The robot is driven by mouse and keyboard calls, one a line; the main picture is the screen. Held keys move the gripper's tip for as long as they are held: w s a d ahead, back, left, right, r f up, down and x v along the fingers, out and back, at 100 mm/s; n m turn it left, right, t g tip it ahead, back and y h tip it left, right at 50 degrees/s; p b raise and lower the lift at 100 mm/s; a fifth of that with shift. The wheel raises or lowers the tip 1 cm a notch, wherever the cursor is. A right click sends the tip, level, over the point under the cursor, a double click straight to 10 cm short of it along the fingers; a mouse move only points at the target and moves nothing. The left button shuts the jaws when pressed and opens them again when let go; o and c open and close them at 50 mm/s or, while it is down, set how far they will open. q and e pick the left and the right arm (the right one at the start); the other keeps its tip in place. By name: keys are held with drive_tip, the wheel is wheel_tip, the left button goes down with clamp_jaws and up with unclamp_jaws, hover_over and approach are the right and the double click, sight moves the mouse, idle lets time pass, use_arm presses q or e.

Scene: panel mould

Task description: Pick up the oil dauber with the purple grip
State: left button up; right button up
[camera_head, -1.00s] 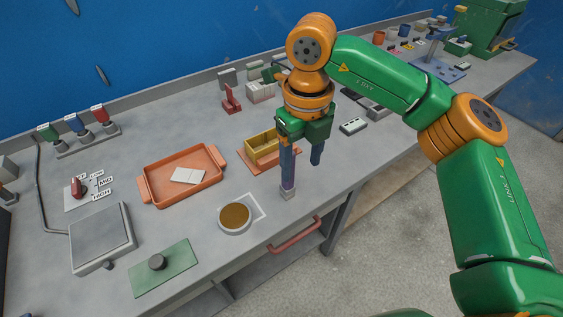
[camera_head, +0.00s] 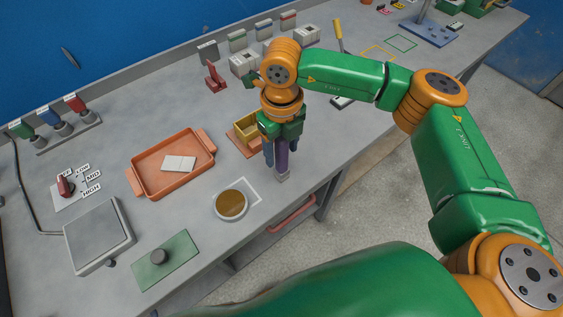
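The oil dauber with the purple grip (camera_head: 282,160) stands upright on the bench, with its grey lower end (camera_head: 283,176) near the front edge. My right gripper (camera_head: 281,156) points down over it from above. Its fingers are apart, one on each side of the purple grip as seen here. Contact between fingers and grip cannot be made out, and the top of the dauber is hidden by the gripper. My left gripper is not in view.
A dish of brown oil (camera_head: 231,204) stands left of the dauber. A yellow box on an orange base (camera_head: 247,126) is close behind the gripper. An orange tray (camera_head: 137,184), a grey scale (camera_head: 98,236) and a green mat (camera_head: 180,254) lie further left. A red handle (camera_head: 292,214) juts below the bench edge.

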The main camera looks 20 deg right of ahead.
drive_tip(key=shift+s, duration=0.1)
clamp_jaws()
drive_tip(key=shift+r+b, duration=0.45)
drive_tip(key=shift+b, duration=0.1)
drive_tip(key=shift+r+b, duration=0.7)
drive_tip(key=shift+r, duration=0.05)
drive_tip(key=s+a+r+b, duration=0.2)
drive_tip(key=s+r+b, duration=0.2)
drive_tip(key=s+r, duration=0.6)
drive_tip(key=s, duration=0.3)
drive_tip(key=shift+s+a+r, duration=0.2)
drive_tip(key=shift+s+r, duration=0.15)
